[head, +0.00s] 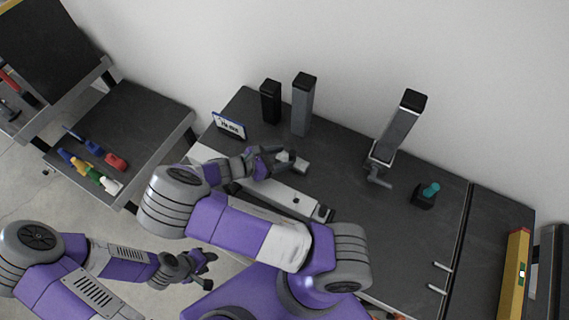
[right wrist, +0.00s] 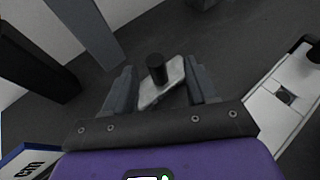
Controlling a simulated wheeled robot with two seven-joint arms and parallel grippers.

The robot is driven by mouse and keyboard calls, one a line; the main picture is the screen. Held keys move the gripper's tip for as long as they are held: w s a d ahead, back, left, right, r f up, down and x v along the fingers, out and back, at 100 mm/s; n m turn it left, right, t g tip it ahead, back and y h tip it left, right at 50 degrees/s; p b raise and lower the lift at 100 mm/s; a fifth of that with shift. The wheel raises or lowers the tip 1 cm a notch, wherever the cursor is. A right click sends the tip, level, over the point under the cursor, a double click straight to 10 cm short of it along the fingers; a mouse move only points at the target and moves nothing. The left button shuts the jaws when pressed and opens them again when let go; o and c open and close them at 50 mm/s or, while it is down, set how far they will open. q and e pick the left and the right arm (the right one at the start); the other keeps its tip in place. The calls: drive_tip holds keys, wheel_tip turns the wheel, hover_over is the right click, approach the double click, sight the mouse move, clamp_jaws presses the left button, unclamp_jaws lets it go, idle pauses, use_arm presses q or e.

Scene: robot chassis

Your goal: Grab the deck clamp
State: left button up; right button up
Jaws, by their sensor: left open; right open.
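A small light-grey metal plate with a black upright knob, which looks like the deck clamp (head: 299,164), lies on the dark bench. My right gripper (head: 282,157) is open just over it. In the right wrist view, the clamp (right wrist: 163,84) sits between the two open fingers, with a gap visible beside them. I cannot tell whether a finger touches it. My left gripper (head: 205,266) is open and empty, low in front of the bench.
A long pale bar (head: 292,198) lies close to the clamp. Two dark posts (head: 301,106) stand behind it, with a small sign (head: 229,126) to the left. A tilted post (head: 399,127) and a teal-topped black block (head: 424,196) are to the right.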

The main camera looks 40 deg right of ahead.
sight(291, 153)
drive_tip(key=x, duration=0.4)
drive_tip(key=b+x, duration=0.1)
drive_tip(key=x, duration=0.2)
drive_tip(key=shift+w+d+f, duration=0.1)
drive_tip(key=shift+w, duration=0.3)
drive_tip(key=shift+c, duration=0.2)
clamp_jaws()
